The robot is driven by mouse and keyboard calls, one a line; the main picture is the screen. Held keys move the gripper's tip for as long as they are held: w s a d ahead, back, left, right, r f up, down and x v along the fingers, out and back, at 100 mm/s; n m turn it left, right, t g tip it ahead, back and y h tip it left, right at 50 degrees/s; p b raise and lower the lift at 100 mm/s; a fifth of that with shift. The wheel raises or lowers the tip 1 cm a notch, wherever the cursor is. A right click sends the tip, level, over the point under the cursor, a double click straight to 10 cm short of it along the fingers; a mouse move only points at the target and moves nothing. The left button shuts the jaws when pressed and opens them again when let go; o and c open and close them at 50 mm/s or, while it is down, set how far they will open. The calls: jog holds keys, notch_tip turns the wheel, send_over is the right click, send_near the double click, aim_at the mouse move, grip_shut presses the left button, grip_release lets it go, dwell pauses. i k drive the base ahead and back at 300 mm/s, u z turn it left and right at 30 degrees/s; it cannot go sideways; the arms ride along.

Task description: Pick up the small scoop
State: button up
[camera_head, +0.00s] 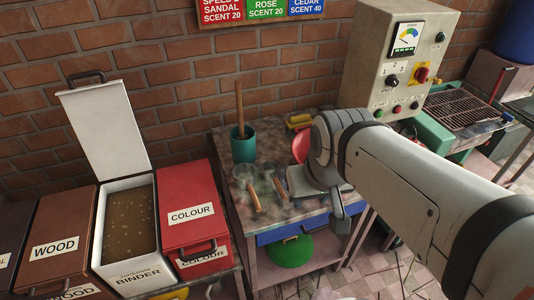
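Two scoops with wooden handles lie side by side on the worn table (228,143). The left scoop (254,198) and the right scoop (280,187) have greyish, see-through-looking bowls toward the back and handles toward the front. The right one looks a little smaller, but I cannot be sure which is the small scoop. My arm reaches in from the right, over the table's right part. My gripper (340,218) hangs at the table's front right, apart from both scoops. Its fingers are mostly hidden by my arm, so its opening does not show.
A teal pot (243,148) with a wooden stick stands behind the scoops. A grey flat-topped object (299,184) sits right of them, and a red round item (300,146) behind it. Left are the red COLOUR bin (186,204) and open BINDER bin (101,235). A control box (397,57) stands behind.

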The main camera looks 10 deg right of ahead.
aim_at(269, 168)
jog(key=k, duration=1.25)
jog(key=z, duration=0.35)
jog(key=i, duration=1.8)
jog(key=u, duration=0.7)
